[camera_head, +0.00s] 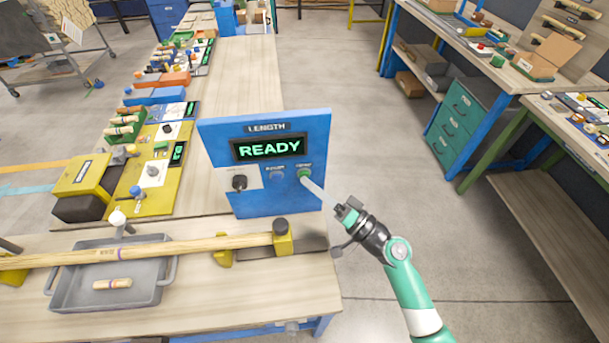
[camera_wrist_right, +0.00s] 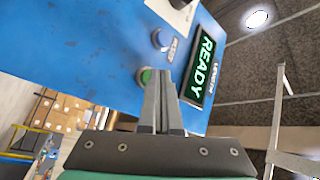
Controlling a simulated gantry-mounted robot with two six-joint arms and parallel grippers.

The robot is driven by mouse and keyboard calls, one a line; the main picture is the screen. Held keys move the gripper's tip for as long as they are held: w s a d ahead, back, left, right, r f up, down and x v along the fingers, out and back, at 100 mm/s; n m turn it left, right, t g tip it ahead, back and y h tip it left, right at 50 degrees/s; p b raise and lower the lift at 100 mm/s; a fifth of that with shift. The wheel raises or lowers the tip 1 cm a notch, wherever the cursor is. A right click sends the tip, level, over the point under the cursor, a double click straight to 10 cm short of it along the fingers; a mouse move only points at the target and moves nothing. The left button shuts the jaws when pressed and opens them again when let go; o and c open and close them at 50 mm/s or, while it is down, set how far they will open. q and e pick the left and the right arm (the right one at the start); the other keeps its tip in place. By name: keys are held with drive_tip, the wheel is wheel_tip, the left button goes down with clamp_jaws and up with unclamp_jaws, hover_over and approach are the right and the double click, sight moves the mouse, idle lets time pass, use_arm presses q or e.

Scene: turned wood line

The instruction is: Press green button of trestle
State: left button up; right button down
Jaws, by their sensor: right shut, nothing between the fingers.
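A blue panel (camera_head: 222,133) labelled LENGTH stands upright on the bench. Its display (camera_head: 268,149) reads READY in green; the display also shows in the right wrist view (camera_wrist_right: 202,70). The green button (camera_head: 304,172) is at the panel's lower right, and it shows partly behind my fingers in the right wrist view (camera_wrist_right: 143,76). A blue button (camera_head: 277,175) sits to its left. My right gripper (camera_head: 308,181) is shut and empty, its fingertips right at the green button. I cannot tell whether they touch it. My left gripper is not in view.
A grey tray (camera_head: 60,292) with a small turned piece stands at the front left. A long wooden rod (camera_head: 190,246) lies across it to a yellow-and-black stop (camera_head: 283,238). A black knob (camera_head: 239,182) is on the panel's left. Open floor lies right of the bench.

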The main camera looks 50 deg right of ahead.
drive_tip(key=shift+w+d, duration=0.1)
drive_tip(key=shift+d, duration=0.05)
idle(0.5)
drive_tip(key=shift+s+a, duration=0.5)
drive_tip(key=shift+s, duration=0.1)
drive_tip(key=shift+s+a, duration=0.8)
drive_tip(key=shift+s, duration=0.2)
drive_tip(key=shift+s+a, duration=0.8)
drive_tip(key=shift+s, duration=0.15)
